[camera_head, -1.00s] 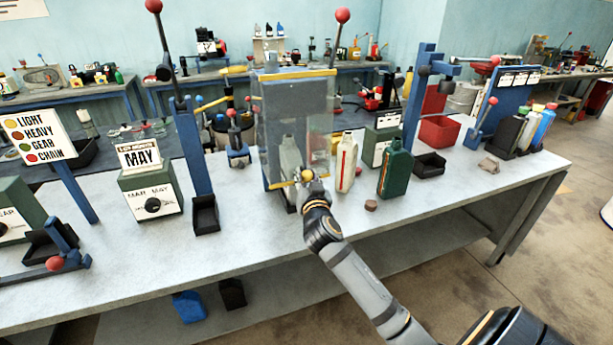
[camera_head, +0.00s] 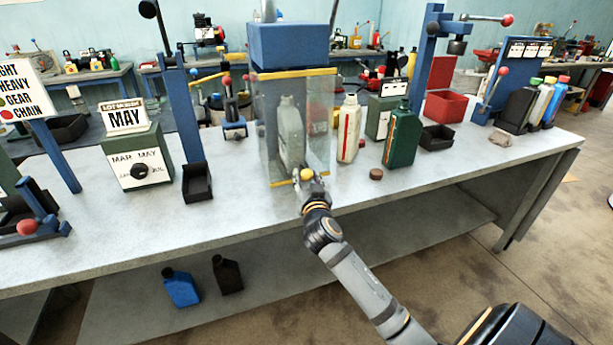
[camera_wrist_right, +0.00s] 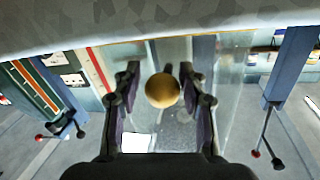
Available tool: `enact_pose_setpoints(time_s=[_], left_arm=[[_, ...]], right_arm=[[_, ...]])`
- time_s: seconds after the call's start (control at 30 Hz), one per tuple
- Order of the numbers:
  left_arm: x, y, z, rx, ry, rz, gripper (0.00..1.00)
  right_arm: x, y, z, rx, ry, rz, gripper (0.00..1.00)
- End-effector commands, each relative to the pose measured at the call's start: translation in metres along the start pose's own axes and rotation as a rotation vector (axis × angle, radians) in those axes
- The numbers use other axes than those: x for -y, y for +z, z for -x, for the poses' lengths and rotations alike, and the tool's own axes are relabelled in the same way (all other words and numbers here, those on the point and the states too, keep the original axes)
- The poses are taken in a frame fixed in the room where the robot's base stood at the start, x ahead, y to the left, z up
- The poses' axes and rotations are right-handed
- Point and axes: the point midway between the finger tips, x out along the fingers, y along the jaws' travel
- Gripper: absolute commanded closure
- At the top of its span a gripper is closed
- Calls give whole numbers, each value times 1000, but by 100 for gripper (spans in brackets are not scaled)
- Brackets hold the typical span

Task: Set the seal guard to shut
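The seal guard (camera_head: 319,110) is a clear panel with yellow strips along its top and bottom edges and a yellow ball knob (camera_head: 306,174) low at the front. It hangs low, in front of a pale bottle (camera_head: 291,130), below a blue press head (camera_head: 288,44). My right gripper (camera_head: 308,182) is at the knob. Exact finger contact is hard to see. My left gripper is not in view.
A white-and-red bottle (camera_head: 348,132), a dark green bottle (camera_head: 402,138) and a small brown cap (camera_head: 376,174) stand right of the guard. A blue post with a black tray (camera_head: 197,184) stands left. The bench front between the tray and guard is clear.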

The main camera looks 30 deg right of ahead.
Motion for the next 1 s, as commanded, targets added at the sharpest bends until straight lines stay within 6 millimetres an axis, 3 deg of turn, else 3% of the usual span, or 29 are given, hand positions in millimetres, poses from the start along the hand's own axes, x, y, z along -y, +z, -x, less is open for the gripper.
enact_pose_setpoints(time_s=[0.1,0.37,0.47,0.8,1.0], left_arm=[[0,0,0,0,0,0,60],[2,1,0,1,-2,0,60],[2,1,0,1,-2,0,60],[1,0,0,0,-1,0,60],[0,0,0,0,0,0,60]], right_arm=[[1,-2,0,-6,-3,0,43],[2,-4,1,-10,-5,0,43],[2,-3,9,-8,-5,0,43],[1,-1,88,-4,-4,-4,43],[1,-2,116,-7,-4,-3,43]])
